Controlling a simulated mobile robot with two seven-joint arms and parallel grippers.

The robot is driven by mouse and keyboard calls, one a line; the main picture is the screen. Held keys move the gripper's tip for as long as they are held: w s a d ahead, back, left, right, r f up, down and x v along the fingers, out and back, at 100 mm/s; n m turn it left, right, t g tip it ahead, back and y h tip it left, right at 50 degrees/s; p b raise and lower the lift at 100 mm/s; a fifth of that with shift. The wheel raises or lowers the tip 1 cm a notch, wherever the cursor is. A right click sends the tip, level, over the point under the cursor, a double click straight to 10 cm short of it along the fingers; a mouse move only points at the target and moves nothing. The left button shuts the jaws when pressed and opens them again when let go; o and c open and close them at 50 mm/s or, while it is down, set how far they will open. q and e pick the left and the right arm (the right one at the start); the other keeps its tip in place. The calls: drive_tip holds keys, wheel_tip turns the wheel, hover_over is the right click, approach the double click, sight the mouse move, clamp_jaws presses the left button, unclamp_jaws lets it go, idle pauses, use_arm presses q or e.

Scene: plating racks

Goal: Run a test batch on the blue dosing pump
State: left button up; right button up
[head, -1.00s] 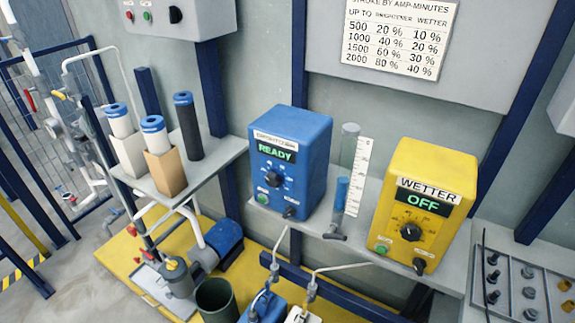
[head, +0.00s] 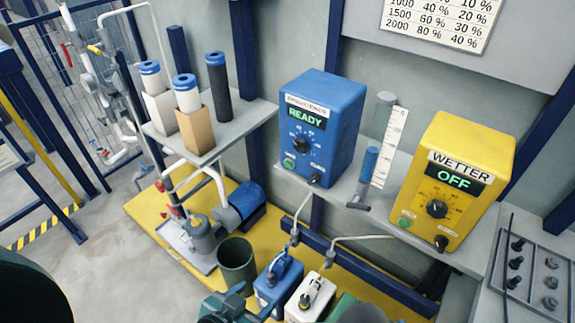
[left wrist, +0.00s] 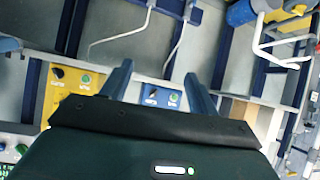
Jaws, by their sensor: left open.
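The blue dosing pump (head: 322,125) stands on a grey wall shelf. Its display reads READY. Its face has a black dial (head: 300,143), a green button (head: 288,163) and a small black knob (head: 314,179). My left gripper (head: 228,306) shows in part at the bottom edge, in front of and below the pump. In the left wrist view my left gripper (left wrist: 158,84) is open, with nothing held between its fingers. The blue pump's front (left wrist: 158,94) appears between and beyond the fingers there. My right gripper is not in view.
A yellow WETTER pump (head: 455,180), reading OFF, stands right of the blue one. A clear cylinder with a white scale (head: 388,145) stands between them. Filter columns (head: 218,90) stand left. Below are a dark bucket (head: 237,262) and a blue canister (head: 278,282).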

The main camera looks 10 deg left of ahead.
use_arm(q)
drive_tip(key=shift+c, duration=0.6)
clamp_jaws()
drive_tip(key=shift+w, duration=0.1)
idle(1.0)
